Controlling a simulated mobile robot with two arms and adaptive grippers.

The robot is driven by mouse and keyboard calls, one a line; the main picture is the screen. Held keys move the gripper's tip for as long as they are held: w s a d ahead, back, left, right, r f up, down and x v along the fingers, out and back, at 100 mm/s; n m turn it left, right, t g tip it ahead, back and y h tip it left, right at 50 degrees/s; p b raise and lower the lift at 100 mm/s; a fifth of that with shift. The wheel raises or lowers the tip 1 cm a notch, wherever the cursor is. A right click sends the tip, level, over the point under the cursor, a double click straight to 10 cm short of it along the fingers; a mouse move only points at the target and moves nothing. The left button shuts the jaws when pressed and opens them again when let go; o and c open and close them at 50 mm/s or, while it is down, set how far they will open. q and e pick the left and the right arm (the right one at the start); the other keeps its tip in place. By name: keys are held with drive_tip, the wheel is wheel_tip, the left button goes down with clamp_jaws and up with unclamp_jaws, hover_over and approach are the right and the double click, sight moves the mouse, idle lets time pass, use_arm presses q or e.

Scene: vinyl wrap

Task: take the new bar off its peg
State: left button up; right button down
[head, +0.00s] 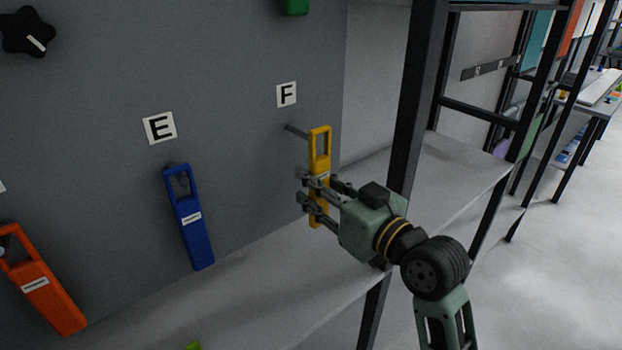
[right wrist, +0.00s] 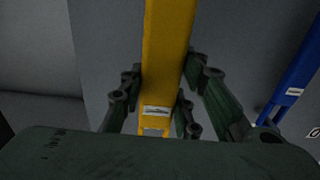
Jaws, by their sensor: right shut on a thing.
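The yellow bar (head: 320,150) is upright below the F label, with an open loop at its top. My right gripper (head: 310,197) is shut on its lower half. In the right wrist view the yellow bar (right wrist: 167,50) runs between the fingers of my right gripper (right wrist: 162,100), and a white label shows on it. A grey peg (head: 297,131) sticks out of the wall beside the bar's loop. The peg's tip ends near the loop's left side; I cannot tell whether it is still inside the loop. My left gripper is not in view.
A blue bar (head: 190,225) hangs under the E label (head: 160,128), and an orange bar (head: 42,290) is at the far left. A black shelf post (head: 413,110) stands close to the right of my gripper. A grey shelf board (head: 270,265) lies below.

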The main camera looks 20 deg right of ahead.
drive_tip(key=p+v, duration=0.5)
drive_tip(key=v, duration=0.2)
drive_tip(key=shift+s, duration=0.2)
idle(0.4)
idle(0.5)
drive_tip(key=s+f+m+h+b, duration=0.1)
drive_tip(key=s+f+h+b, duration=0.1)
drive_tip(key=f, duration=0.5)
drive_tip(key=s+a+f+m+h+b, duration=0.1)
drive_tip(key=s+f+h+b, duration=0.1)
drive_tip(key=s+f+b, duration=0.3)
drive_tip(key=s+a+f+m+t+h+b, duration=0.1)
drive_tip(key=s+f+m+h+b, duration=0.1)
drive_tip(key=f, duration=0.8)
drive_tip(key=shift+s+b, duration=0.65)
drive_tip(key=shift+b, duration=0.2)
